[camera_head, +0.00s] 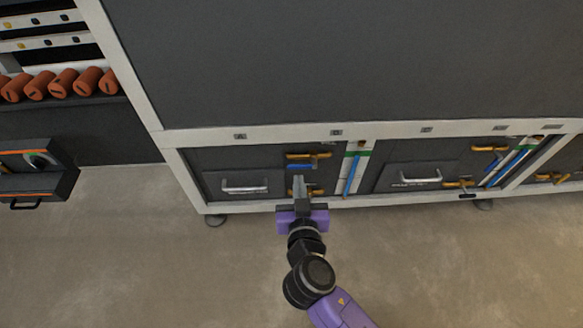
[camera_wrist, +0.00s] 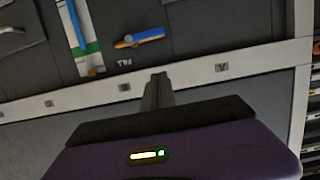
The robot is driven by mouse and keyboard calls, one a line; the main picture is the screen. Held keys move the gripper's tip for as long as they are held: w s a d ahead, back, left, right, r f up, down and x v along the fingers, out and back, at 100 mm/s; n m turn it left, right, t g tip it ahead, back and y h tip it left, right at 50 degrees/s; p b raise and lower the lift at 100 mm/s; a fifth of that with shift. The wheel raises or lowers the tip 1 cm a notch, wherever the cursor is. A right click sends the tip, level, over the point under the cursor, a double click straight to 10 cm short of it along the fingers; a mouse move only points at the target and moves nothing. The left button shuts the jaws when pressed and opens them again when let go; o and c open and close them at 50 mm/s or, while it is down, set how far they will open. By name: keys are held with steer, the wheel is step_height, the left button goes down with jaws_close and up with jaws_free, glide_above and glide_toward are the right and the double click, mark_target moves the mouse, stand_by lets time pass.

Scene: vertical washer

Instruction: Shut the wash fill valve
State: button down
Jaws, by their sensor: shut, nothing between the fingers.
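My gripper (camera_head: 299,180) is shut and empty, in front of the lower left bay of the dark machine. Its closed fingers (camera_wrist: 159,78) point into the wrist view from below. A blue lever handle (camera_head: 301,167) shows just beyond the fingertips, beside brass fittings (camera_head: 308,155). In the wrist view a blue lever on a brass-coloured valve (camera_wrist: 140,38) lies up and left of the fingertips, nearly horizontal and apart from them. My fingers partly hide the lower brass fitting.
A blue pipe (camera_head: 353,176) with a green band stands right of the valve. A silver handle (camera_head: 245,187) is on the left panel, another (camera_head: 420,178) on the right. A white frame rail (camera_head: 300,134) runs above. An open drawer (camera_head: 38,178) juts out at left.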

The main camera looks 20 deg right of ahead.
steer(key=shift+w, duration=0.1)
steer(key=b, duration=0.2)
glide_above(296, 168)
steer(key=s, duration=0.2)
step_height(296, 168, down, 2)
steer(key=f, duration=0.1)
steer(key=f+b, duration=0.1)
steer(key=f, duration=0.1)
steer(key=shift+a, duration=0.4)
steer(key=shift+f, duration=0.75)
